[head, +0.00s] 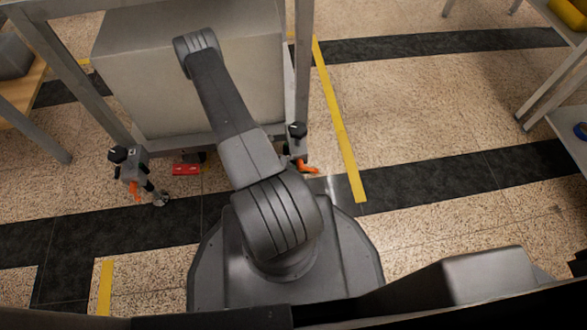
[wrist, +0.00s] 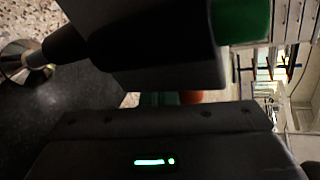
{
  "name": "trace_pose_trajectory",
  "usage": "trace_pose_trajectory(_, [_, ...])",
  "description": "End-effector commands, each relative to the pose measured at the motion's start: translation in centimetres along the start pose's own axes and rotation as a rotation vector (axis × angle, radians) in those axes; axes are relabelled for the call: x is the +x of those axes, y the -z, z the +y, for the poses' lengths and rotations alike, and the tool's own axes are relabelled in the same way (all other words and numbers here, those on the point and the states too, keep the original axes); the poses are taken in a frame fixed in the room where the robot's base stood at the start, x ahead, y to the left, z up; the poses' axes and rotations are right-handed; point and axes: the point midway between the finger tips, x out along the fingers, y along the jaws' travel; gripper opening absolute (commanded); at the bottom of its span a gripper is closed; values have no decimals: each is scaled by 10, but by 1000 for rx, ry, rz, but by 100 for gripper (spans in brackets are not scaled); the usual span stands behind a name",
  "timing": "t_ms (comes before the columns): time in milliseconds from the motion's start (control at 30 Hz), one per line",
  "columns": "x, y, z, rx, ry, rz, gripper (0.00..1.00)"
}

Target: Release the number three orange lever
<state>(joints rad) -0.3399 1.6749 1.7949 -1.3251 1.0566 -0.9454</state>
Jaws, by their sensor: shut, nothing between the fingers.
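An orange lever (head: 307,167) sits low on the frame's front right post, just right of my arm. Another orange lever (head: 135,188) sits low on the front left post. No numbers can be read, so I cannot tell which lever is number three. My gripper is hidden in the head view behind my arm. In the wrist view a dark housing with a green light, seemingly my gripper (wrist: 165,135), fills the bottom; it is shut and holds nothing. Beyond it is a small orange patch (wrist: 193,97), possibly a lever, partly hidden. I cannot tell whether they touch.
A large grey box (head: 190,95) stands inside the metal frame (head: 303,65). A red part (head: 186,169) lies low between the posts. The wrist view shows a metal foot (wrist: 15,62) and a green face (wrist: 242,20) close by. Floor right of the yellow line (head: 340,120) is clear.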

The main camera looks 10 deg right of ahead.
Motion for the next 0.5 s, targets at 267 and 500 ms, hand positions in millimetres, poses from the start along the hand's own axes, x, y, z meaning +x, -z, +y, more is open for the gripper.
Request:
trace_pose_trajectory(267, [-1, 0, -2, 0, 0, 0, 0])
trace_pose_trajectory(500, [-5, -3, -12, 0, 2, 0, 0])
